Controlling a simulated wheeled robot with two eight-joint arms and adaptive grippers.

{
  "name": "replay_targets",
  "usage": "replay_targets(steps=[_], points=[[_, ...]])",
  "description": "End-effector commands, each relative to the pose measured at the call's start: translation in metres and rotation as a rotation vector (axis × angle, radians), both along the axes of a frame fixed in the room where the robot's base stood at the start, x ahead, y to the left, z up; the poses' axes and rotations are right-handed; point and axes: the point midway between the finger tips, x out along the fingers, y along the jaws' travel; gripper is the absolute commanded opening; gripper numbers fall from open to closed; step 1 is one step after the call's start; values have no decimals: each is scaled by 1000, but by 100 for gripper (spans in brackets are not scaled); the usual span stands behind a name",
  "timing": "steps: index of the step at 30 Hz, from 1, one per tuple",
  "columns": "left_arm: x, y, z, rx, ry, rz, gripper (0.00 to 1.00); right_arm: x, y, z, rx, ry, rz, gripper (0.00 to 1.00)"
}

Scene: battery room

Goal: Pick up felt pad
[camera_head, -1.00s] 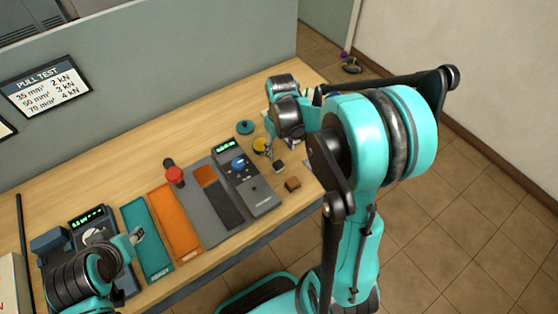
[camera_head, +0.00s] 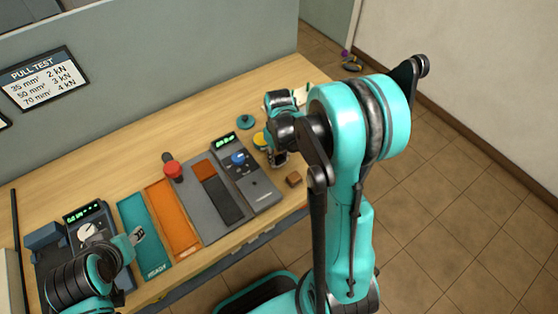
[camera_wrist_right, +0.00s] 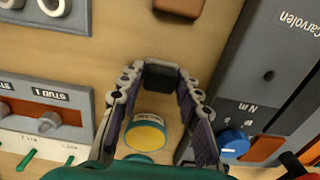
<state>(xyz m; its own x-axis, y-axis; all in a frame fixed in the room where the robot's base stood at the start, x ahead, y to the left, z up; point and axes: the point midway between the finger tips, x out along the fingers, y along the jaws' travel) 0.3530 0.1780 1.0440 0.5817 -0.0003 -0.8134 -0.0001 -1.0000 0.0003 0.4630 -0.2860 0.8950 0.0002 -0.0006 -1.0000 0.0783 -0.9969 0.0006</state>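A small dark block (camera_wrist_right: 158,80), which I take to be the felt pad, sits between the fingertips of my right gripper (camera_wrist_right: 160,72) in the right wrist view. The fingers stand apart on either side of it; whether they touch it I cannot tell. In the head view my right gripper (camera_head: 277,156) is low over the table's right part, partly hidden by my arm. My left gripper (camera_head: 136,236) is at the lower left, over the teal tray (camera_head: 150,255); its opening is too small to tell.
A brown block (camera_head: 293,179) lies near the table's front edge, beside the grey meter (camera_head: 258,190). A yellow-topped round container (camera_wrist_right: 145,138) stands close to my right fingers.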

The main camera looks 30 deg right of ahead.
Motion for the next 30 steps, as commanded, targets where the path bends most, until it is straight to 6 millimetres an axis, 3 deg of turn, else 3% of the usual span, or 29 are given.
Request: replay_targets(steps=[14, 22, 30], points=[[0, 0, 2, 0, 0, 0, 40, 0, 0, 5, 0, 0, 0, 16], [0, 0, 21, 0, 0, 0, 40, 0, 0, 47, 0, 0, 0, 16], [0, 0, 39, 0, 0, 0, 40, -65, -5, 82, 0, 0, -4, 16]])
